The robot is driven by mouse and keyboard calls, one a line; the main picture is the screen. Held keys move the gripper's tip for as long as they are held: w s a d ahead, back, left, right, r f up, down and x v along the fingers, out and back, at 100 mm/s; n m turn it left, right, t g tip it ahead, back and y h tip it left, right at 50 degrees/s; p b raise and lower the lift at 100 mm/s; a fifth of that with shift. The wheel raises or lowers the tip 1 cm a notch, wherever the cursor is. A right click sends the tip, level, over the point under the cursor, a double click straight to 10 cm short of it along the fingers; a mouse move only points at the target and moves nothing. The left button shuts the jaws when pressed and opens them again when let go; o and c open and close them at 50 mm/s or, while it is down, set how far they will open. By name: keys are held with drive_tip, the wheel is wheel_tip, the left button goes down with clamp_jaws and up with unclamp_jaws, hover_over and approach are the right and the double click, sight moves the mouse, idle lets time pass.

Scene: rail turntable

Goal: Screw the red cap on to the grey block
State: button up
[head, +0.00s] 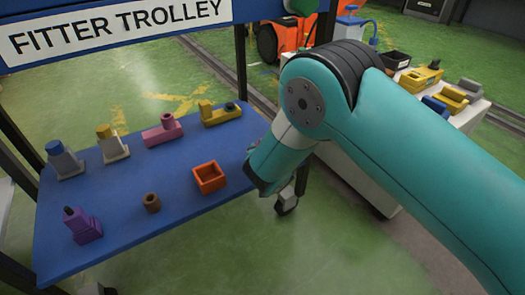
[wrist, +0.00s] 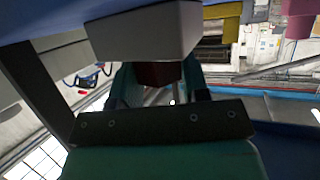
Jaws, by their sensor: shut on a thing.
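The red cap (wrist: 158,74) shows dark red in the wrist view, between the two teal fingers of my gripper (wrist: 156,88), which is shut on it. A pale grey block (wrist: 145,32) lies right against the cap in the picture and hides part of it. I cannot tell whether the cap is seated on the block or how far it is turned. In the head view my arm reaches to the right end of the blue trolley top (head: 120,190). My fingertips, the red cap and this grey block are hidden there.
A white bench (head: 355,175) stands right.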

drive_tip(key=shift+m, duration=0.3)
drive_tip(key=o, duration=1.1)
